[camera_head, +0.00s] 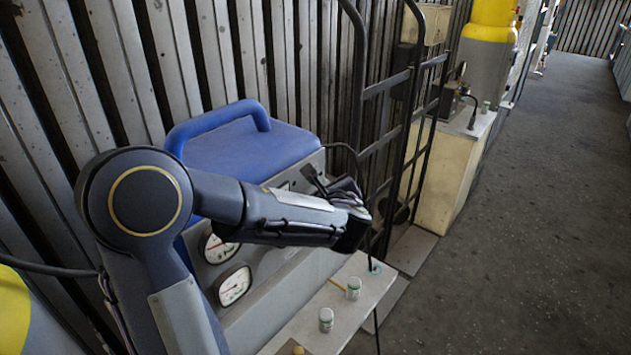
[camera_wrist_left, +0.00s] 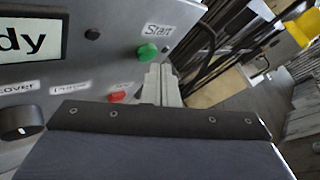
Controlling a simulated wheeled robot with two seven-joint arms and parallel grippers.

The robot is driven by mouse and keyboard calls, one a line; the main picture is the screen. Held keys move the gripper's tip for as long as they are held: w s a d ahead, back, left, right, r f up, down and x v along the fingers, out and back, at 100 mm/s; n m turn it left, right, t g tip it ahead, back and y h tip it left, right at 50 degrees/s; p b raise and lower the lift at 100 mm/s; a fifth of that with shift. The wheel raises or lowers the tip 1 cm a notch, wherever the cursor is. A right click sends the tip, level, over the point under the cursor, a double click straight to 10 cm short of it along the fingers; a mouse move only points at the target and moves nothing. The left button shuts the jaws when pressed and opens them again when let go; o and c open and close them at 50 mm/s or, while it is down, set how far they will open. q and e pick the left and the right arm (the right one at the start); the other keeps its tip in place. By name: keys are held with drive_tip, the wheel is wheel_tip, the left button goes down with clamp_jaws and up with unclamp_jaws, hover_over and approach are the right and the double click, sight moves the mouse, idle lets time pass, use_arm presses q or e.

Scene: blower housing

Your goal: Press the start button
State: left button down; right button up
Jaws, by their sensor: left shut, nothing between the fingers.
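The green start button (camera_wrist_left: 148,53) is on the grey front panel (camera_wrist_left: 112,52) of the machine, under the label "Start", in the left wrist view. My left gripper (camera_wrist_left: 160,82) is shut and empty, its grey fingertips just below and right of the green button in that picture. I cannot tell whether they touch the panel. In the head view my left gripper (camera_head: 352,222) is in front of the blue-lidded machine (camera_head: 235,150), and my arm hides the button.
A red button (camera_wrist_left: 117,97), a black knob (camera_wrist_left: 17,120) and a display (camera_wrist_left: 30,38) share the panel. Two gauges (camera_head: 233,285) are on the machine. A pale ledge (camera_head: 335,310) with small jars (camera_head: 326,319) lies below the gripper. A dark metal rack (camera_head: 387,90) stands behind. The floor at right is clear.

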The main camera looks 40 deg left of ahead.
use_arm(q)
drive_tip(key=shift+a, duration=0.45)
idle(0.3)
drive_tip(key=shift+b, duration=0.3)
drive_tip(key=shift+d, duration=0.5)
drive_tip(key=d, duration=0.6)
drive_tip(key=shift+s+b, duration=0.25)
drive_tip(key=shift+b, duration=0.2)
idle(0.4)
